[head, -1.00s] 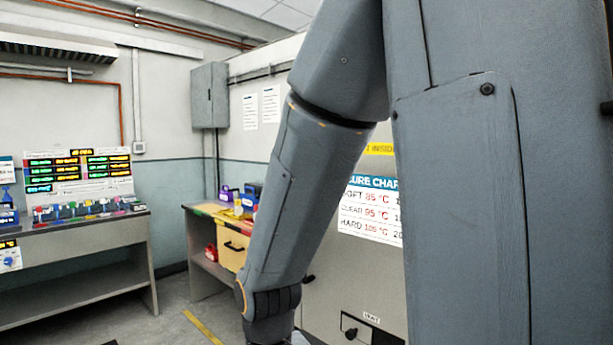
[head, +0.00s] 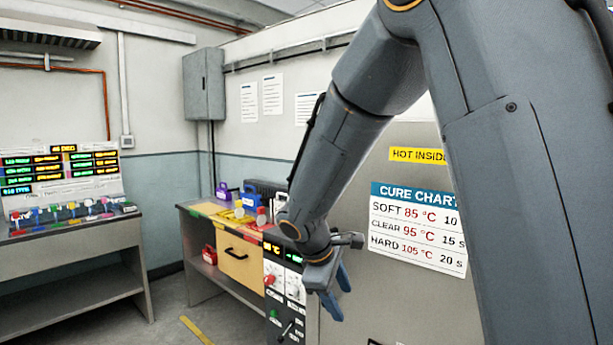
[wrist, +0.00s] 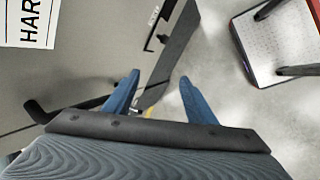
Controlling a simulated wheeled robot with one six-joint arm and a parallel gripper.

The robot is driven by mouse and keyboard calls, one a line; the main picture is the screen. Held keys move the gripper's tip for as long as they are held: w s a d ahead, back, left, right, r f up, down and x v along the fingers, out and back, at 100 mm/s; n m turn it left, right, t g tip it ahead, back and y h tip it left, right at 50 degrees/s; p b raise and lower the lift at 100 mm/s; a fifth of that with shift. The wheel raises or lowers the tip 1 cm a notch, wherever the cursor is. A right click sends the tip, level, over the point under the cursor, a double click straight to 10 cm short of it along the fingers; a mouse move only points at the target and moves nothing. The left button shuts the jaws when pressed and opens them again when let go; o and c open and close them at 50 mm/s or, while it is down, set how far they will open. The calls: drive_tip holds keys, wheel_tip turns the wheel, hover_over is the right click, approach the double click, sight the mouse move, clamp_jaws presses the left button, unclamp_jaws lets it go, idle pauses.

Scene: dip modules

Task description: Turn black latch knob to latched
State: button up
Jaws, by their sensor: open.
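In the wrist view, a small black knob (wrist: 163,38) sits on the grey cabinet face beside a small label that I cannot read; I cannot tell whether it is the latch knob or how it is turned. My gripper (wrist: 160,76) is open, its two blue fingers apart with nothing between them. The knob lies beyond the fingertips, apart from them. In the head view my gripper (head: 337,298) hangs in front of the grey cabinet, below and left of the cure chart.
The control panel (head: 270,296) with red and white knobs stands left of my gripper. A black bar handle (wrist: 38,112) juts out at the wrist view's left. A red-edged tray or stool (wrist: 275,55) is at its upper right. Workbenches stand to the left, with open floor between.

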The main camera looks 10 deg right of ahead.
drive_tip(key=w+a+r+n+t+h+p, duration=0.1)
drive_tip(key=w+a+r+n+t+h, duration=0.15)
drive_tip(key=w+r, duration=0.55)
drive_tip(key=w+a+r+n+t+h+p, duration=0.1)
drive_tip(key=w+a+r+n+t+p, duration=0.2)
drive_tip(key=w+r, duration=0.45)
drive_tip(key=w+a+r+n+t+h, duration=0.1)
drive_tip(key=w+a+r+n+t, duration=0.15)
drive_tip(key=w+r+n, duration=0.4)
drive_tip(key=w+d+p, duration=0.1)
drive_tip(key=w+d, duration=0.1)
drive_tip(key=w+d+m+p, duration=0.1)
drive_tip(key=w, duration=0.1)
drive_tip(key=w+d+f+m+p, duration=0.1)
drive_tip(key=w+d, duration=0.1)
drive_tip(key=w, duration=0.1)
drive_tip(key=shift+d+f, duration=0.1)
drive_tip(key=shift+d, duration=0.2)
clamp_jaws()
